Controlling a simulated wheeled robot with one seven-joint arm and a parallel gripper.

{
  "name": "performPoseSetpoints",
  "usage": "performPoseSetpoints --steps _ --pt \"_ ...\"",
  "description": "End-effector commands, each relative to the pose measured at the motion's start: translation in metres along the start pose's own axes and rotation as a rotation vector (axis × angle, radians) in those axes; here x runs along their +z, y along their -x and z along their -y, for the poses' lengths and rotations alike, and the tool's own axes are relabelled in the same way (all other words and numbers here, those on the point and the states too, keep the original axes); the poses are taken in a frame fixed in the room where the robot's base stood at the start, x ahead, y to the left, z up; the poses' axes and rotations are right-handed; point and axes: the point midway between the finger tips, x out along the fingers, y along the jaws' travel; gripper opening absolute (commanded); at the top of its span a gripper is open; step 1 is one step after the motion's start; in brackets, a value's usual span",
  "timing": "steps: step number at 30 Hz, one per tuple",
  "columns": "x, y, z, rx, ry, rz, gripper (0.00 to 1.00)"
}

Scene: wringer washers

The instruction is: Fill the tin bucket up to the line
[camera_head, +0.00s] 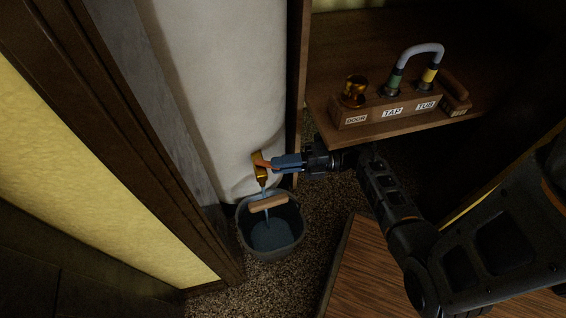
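The tin bucket (243,222) stands upright on the speckled floor, below a brass tap (259,160) on the pale cylinder. A thin stream of water (265,208) runs from the tap into the bucket. Bluish water (274,237) covers the bottom of the bucket's inside. A wooden grip (268,203) crosses the bucket's opening. I cannot make out a fill line. My gripper (272,163) is at the tap, its blue fingers beside a small orange part that looks like the tap's handle. Whether the fingers are closed on it is too small to tell.
A wooden shelf (330,136) at upper right bears a block labelled DOOR, TAP and TUB (393,112), with a brass knob and a curved pipe. A dark wooden frame stands at left. A brown wooden surface (370,280) lies at lower right. Speckled floor shows between.

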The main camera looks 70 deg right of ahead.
Motion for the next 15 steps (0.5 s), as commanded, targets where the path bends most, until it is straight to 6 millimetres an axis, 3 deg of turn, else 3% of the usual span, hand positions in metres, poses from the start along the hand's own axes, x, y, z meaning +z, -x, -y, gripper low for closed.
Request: performPoseSetpoints --steps 4,15 --pt "0.0001 0.0000 0.0000 0.000 0.000 0.000 0.00" --pt "-0.0032 -0.0013 -0.0019 0.000 0.000 0.033 0.00"
